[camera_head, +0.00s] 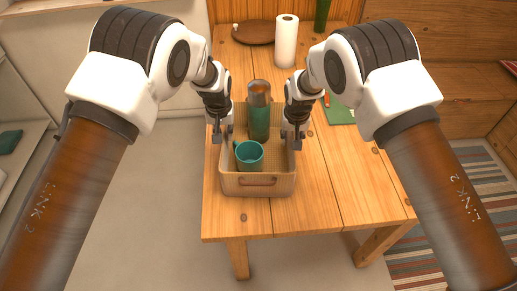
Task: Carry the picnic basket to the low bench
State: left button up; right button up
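The picnic basket (230,186) is a tan open box standing on the wooden table near its front left. A brown leather pull shows on its front wall. A teal mug (249,156) and a green bottle (258,118) with a brownish top stand inside. My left gripper (222,134) points down at the basket's left wall, and my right gripper (292,139) points down at its right wall. The fingers of each look apart, near the rim. Whether they touch the walls is hard to tell. A low wooden bench (452,78) runs along the right.
The table (345,185) is clear right of the basket. A striped rug (470,180) covers floor at right. Floor at left is open.

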pick_arm(q)
jog(key=shift+w+f, duration=0.15)
jog(key=shift+f, duration=0.15)
pick_arm(e)
jog(key=shift+w+f, duration=0.1)
jog(key=shift+f, duration=0.25)
pick_arm(q)
grip_shut()
pick_arm(e)
grip_shut()
pick_arm(q)
jog(key=shift+r, duration=0.15)
pick_arm(e)
jog(key=shift+r, duration=0.15)
